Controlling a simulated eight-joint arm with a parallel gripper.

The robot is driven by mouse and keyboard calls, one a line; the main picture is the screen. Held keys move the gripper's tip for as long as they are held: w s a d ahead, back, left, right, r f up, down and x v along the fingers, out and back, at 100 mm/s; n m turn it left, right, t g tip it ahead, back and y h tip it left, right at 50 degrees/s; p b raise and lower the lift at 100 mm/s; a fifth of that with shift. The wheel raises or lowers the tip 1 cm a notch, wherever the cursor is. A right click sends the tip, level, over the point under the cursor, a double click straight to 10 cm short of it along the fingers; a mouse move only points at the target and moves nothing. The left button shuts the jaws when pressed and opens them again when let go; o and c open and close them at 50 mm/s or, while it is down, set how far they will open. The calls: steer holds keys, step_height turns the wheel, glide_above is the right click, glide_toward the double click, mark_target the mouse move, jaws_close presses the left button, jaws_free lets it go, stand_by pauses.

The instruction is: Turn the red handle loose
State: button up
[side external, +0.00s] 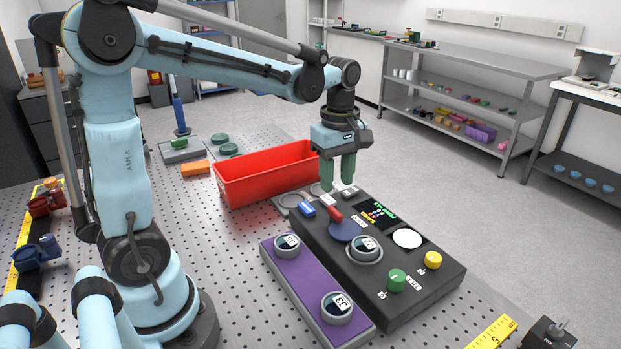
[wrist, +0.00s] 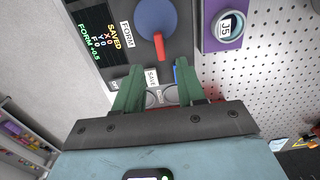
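The red handle (side external: 334,214) is a short bar on the black instrument panel (side external: 405,297), beside a round blue disc (side external: 344,232). In the wrist view the red handle (wrist: 159,46) points from the blue disc (wrist: 157,18) toward my fingers. My gripper (side external: 337,178) points down above the far end of the panel, with its green fingers apart and nothing between them. In the wrist view my gripper (wrist: 159,80) has the handle's tip just beyond the gap between its fingertips. A small blue piece (side external: 306,209) lies left of the handle; my finger partly hides it in the wrist view.
A red bin (side external: 262,180) stands behind and left of the panel. A purple block (side external: 302,286) with round gauges lies along the panel's left side. A green knob (side external: 396,280) and a yellow knob (side external: 433,260) stand up from the panel. A display (side external: 378,214) is right of the handle.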

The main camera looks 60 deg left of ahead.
mark_target(335, 210)
step_height(335, 210, down, 7)
steer(key=shift+f, duration=0.15)
stand_by(0.4)
jaws_close()
